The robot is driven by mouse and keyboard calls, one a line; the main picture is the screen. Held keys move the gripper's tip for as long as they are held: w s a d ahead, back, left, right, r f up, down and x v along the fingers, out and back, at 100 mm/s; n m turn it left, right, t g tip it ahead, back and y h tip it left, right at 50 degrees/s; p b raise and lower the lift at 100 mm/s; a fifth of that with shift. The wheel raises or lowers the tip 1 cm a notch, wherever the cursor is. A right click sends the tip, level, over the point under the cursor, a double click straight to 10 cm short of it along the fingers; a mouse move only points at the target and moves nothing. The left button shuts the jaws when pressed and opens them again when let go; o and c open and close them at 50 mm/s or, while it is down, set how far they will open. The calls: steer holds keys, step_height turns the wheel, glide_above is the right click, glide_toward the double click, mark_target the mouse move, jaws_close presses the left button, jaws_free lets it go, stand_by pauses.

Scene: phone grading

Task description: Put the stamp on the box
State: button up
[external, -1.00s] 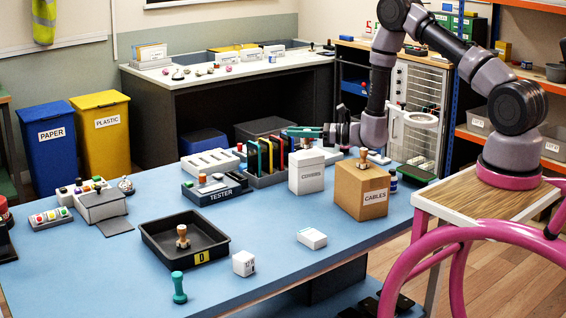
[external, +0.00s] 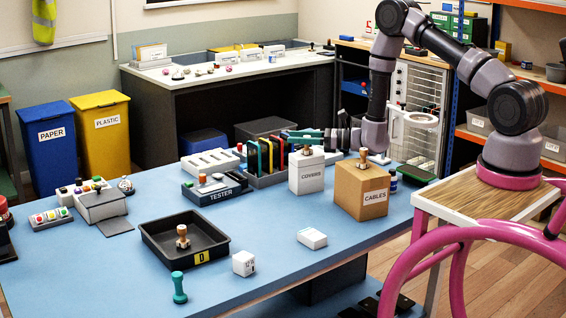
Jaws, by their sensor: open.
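A wooden-handled stamp (external: 363,157) stands upright on the brown CABLES box (external: 361,193). Another wooden-handled stamp (external: 182,237) stands in the black tray (external: 160,255). A white COVERS box (external: 307,176) stands left of the brown box. A small brown knob (external: 307,150), like a stamp handle, shows at the top of the COVERS box. My gripper (external: 291,134), with teal fingers, is open just above the COVERS box, by that knob. I cannot tell whether the fingers touch it. A teal stamp-like piece (external: 179,288) stands at the table's front edge.
A TESTER unit (external: 217,190) and a rack of coloured slabs (external: 267,172) stand close to the left of the COVERS box. A small white box (external: 312,238) and a white cube (external: 243,263) lie in front. The blue table (external: 120,275) is clear at front left.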

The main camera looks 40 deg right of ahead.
steer(key=v, duration=0.6)
steer(key=shift+s+d, duration=0.2)
steer(key=shift+d, duration=0.05)
steer(key=shift+s+r, duration=0.2)
steer(key=shift+r, duration=0.1)
steer(key=s+a+r+n+g+y, duration=0.1)
steer(key=s+a+r+n+g, duration=0.2)
steer(key=s+r+n+g, duration=0.6)
steer(key=s+a+r+n+g+y, duration=0.1)
steer(key=s+a+r+n+g, duration=0.3)
steer(key=r, duration=0.9)
steer(key=s+d+r+n+t+h, duration=0.3)
steer(key=s+d+r+n+h, duration=0.2)
steer(key=s+d, duration=0.4)
steer(key=s+d+r+n+t+h, duration=0.4)
steer(key=s+d+r+h, duration=0.3)
steer(key=s+d, duration=0.2)
steer(key=shift+s+r+n+h, duration=0.35)
steer(key=shift+s+n+h, duration=0.05)
steer(key=shift+s, duration=0.1)
